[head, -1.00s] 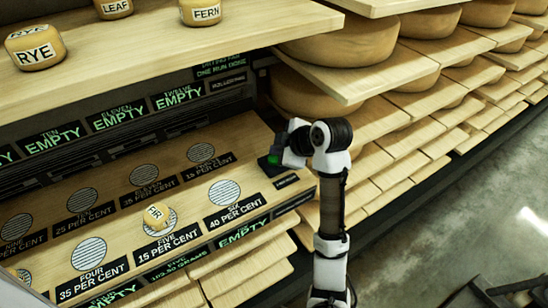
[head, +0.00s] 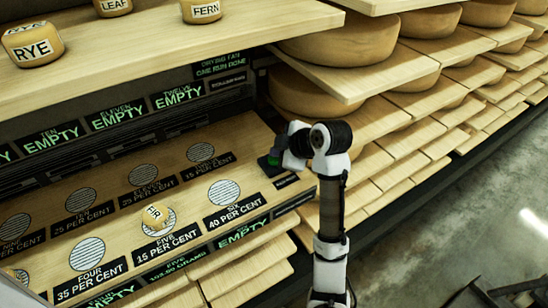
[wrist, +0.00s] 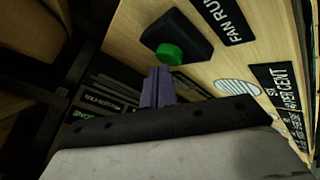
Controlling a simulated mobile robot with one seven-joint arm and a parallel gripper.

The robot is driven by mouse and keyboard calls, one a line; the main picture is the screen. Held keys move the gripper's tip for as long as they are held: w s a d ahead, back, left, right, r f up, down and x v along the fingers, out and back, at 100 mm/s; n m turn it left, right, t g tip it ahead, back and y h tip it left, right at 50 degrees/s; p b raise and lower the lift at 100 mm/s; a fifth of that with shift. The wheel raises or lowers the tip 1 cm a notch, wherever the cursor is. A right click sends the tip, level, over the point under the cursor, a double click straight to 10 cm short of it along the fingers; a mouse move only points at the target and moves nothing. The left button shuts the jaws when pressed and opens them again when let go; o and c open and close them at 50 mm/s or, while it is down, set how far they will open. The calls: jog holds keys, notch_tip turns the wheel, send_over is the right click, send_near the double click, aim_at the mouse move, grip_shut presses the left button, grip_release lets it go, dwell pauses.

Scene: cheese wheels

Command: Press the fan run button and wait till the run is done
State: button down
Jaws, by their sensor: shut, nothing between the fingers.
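The fan run button is a green cap (wrist: 169,54) on a dark base (wrist: 184,35), with a label reading FAN RUN (wrist: 226,22) beside it. In the head view the green button (head: 274,160) shows at the right end of the wooden shelf, partly covered by my wrist. My gripper (wrist: 160,72) is shut and empty, its purple fingertips close to the green cap. Whether they touch it is not clear. A sign on the back panel (head: 222,63) reads DRYING FAN, ONE RUN DONE; the smaller line below is too small to read surely.
A small cheese (head: 156,214) sits at place five, labelled 15 PER CENT. The other round grates I see are bare. An upper shelf (head: 120,65) with small labelled cheeses overhangs the back. Racks of large cheese wheels (head: 345,40) stand close on the right.

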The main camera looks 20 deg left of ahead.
jog(key=shift+f+b, duration=0.3)
jog(key=shift+f, duration=0.1)
dwell(0.6)
jog(key=shift+r+p, duration=0.7)
jog(key=shift+r, duration=0.2)
jog(key=shift+r+p, duration=2)
jog(key=shift+r, duration=0.5)
